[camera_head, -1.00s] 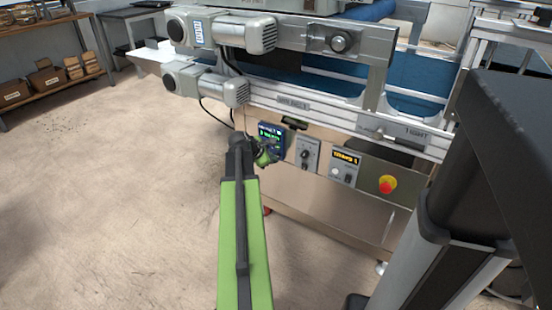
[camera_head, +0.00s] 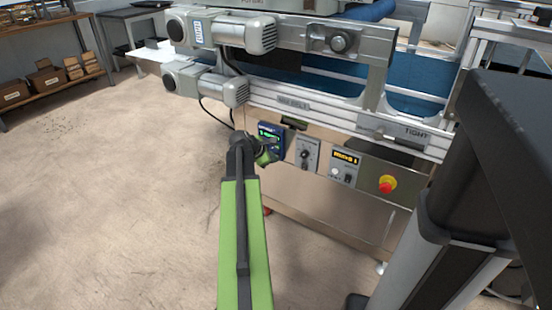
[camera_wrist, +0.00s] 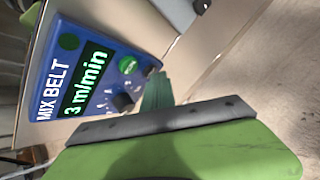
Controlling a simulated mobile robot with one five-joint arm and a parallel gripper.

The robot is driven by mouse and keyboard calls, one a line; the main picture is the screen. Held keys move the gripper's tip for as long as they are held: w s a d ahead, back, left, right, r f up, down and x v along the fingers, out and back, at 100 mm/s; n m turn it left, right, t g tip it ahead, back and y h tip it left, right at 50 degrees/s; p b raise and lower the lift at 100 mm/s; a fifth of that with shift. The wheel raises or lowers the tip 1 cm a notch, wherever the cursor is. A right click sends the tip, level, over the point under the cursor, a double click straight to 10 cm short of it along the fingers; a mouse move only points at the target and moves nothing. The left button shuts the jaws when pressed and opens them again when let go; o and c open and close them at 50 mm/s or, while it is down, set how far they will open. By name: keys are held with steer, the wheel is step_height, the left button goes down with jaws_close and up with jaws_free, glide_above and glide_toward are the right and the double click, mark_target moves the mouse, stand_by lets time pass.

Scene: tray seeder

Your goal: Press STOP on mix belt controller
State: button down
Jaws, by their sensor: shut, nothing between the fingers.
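The blue mix belt controller (camera_head: 272,137) is on the machine's front panel, at the left end of a row of controls. In the wrist view the controller (camera_wrist: 85,80) is tilted and reads "MIX BELT" and "3 m/min" on its green-lit display (camera_wrist: 88,80). It has a round green button (camera_wrist: 128,64), a black knob (camera_wrist: 122,101) and a small dark, reddish control (camera_wrist: 148,71) near its edge. I cannot read a STOP label. My gripper (camera_wrist: 159,90) is shut and empty, its green tip close to that edge; contact cannot be told. In the head view my gripper (camera_head: 266,156) covers the controller's lower part.
Right of the controller are a grey knob panel (camera_head: 306,153), a yellow-lit display unit (camera_head: 344,162) and a red emergency button (camera_head: 388,184). Rails and motors (camera_head: 222,88) overhang the panel. The floor to the left (camera_head: 120,200) is clear.

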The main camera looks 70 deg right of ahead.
steer(key=shift+w+a, duration=0.15)
steer(key=shift+a, duration=0.5)
steer(key=a, duration=0.2)
steer(key=w+a, duration=0.1)
steer(key=a, duration=0.1)
steer(key=shift+w+a, duration=0.15)
steer(key=shift+a, duration=0.25)
stand_by(0.5)
